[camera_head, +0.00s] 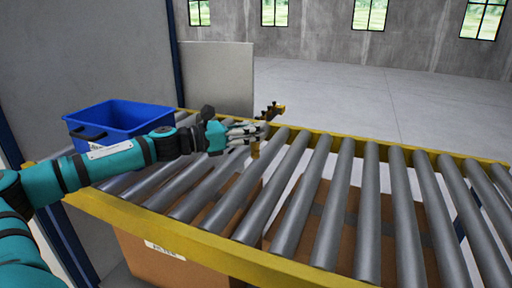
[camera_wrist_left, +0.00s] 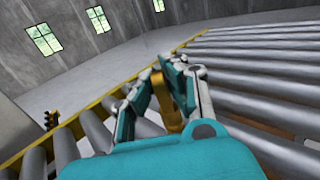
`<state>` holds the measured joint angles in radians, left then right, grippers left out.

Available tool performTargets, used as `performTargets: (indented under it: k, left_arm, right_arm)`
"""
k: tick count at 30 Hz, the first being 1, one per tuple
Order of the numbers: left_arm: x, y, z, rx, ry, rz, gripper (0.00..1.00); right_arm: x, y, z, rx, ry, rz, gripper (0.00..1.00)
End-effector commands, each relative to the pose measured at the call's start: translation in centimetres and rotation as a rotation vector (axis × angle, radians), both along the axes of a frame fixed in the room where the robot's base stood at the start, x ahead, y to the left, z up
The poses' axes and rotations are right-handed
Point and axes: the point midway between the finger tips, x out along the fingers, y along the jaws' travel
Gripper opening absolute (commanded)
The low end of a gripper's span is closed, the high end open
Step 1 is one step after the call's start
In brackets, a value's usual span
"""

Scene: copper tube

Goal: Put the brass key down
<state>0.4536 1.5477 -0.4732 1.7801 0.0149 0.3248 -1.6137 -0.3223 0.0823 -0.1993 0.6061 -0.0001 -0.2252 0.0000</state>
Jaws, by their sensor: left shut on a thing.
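My left gripper (camera_head: 258,130) reaches over the far part of the roller conveyor (camera_head: 325,200), near its far yellow rail. Its fingers are shut on the brass key (camera_wrist_left: 166,104), a golden piece that shows between the fingers in the left wrist view, where the gripper (camera_wrist_left: 160,78) fills the middle. In the head view, a small part of the brass key (camera_head: 255,150) shows below the fingers, just above or at the rollers. I cannot tell whether it touches them. The rest of it is hidden by the fingers. My right gripper is not in view.
A small dark and brass-coloured object (camera_head: 270,111) is at the far yellow rail, just beyond the gripper. A blue crate (camera_head: 118,116) stands at the conveyor's left end. Cardboard boxes (camera_head: 185,262) are below the rollers. The rollers to the right are clear.

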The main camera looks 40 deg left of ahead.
Motion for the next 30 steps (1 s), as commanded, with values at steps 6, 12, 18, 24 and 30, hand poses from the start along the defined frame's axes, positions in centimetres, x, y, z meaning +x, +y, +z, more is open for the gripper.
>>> performTargets:
  k: [6, 12, 18, 24, 30]
  left_arm:
    - [0.0, 0.0, -3.1, -0.002, 0.002, 0.0, 0.0]
    - [0.0, 0.0, -3.1, -0.001, 0.001, 0.0, 0.0]
    - [0.0, 0.0, -3.3, 0.0, 0.001, 0.0, 0.14]
    - [0.0, 0.0, -3.3, 0.0, 0.001, 0.0, 0.31]
    - [0.0, 0.0, -3.1, 0.0, 0.001, 0.0, 0.31]
  right_arm:
    - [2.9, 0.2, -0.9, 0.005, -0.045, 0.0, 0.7]
    - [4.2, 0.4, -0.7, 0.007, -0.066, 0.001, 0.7]
    - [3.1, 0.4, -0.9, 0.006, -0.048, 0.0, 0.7]
    - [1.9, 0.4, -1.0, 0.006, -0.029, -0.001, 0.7]
    - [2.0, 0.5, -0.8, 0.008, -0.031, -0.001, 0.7]
